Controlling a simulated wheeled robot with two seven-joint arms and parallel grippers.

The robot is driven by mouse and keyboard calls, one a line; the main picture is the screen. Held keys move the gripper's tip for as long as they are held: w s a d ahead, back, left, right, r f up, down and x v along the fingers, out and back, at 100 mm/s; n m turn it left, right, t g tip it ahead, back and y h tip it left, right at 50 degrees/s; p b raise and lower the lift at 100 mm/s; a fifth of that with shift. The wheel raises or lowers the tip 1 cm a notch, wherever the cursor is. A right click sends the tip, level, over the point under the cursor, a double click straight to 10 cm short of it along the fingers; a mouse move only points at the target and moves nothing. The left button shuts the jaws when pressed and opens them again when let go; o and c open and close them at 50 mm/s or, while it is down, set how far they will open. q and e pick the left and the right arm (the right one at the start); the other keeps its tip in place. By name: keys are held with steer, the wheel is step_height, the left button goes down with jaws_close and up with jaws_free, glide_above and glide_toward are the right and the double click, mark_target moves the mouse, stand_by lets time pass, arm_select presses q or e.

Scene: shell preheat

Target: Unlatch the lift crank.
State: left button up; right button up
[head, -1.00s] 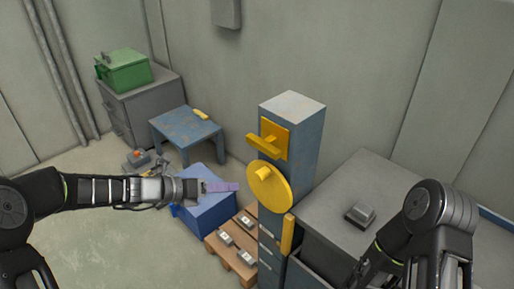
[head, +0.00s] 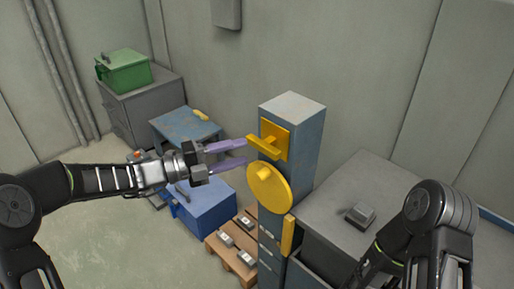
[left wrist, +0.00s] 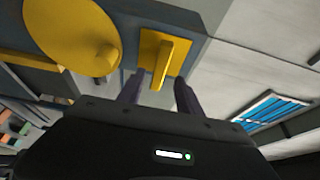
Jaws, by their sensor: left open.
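A blue-grey column (head: 298,115) carries a yellow plate with a protruding bar handle (head: 266,145). A round yellow disc with a small knob (head: 268,188) sits just below it. My left gripper (head: 245,152) is open and empty, its two purple fingers pointing at the bar handle from the left. In the left wrist view, the handle (left wrist: 162,62) appears between the fingertips (left wrist: 158,85), and the disc (left wrist: 75,30) is at upper left. Whether the fingers reach around the handle or stop short of it, I cannot tell. My right gripper is out of view.
A blue crate (head: 208,208) and a wooden pallet (head: 222,250) with grey blocks lie below my left gripper. A blue table (head: 178,124) and a green box (head: 124,70) are behind.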

mark_target(259, 148)
arm_select(q)
steer(key=x, duration=0.5)
steer(key=shift+w+d, duration=0.15)
steer(key=shift+d, duration=0.2)
steer(key=shift+c, duration=0.4)
jaws_close()
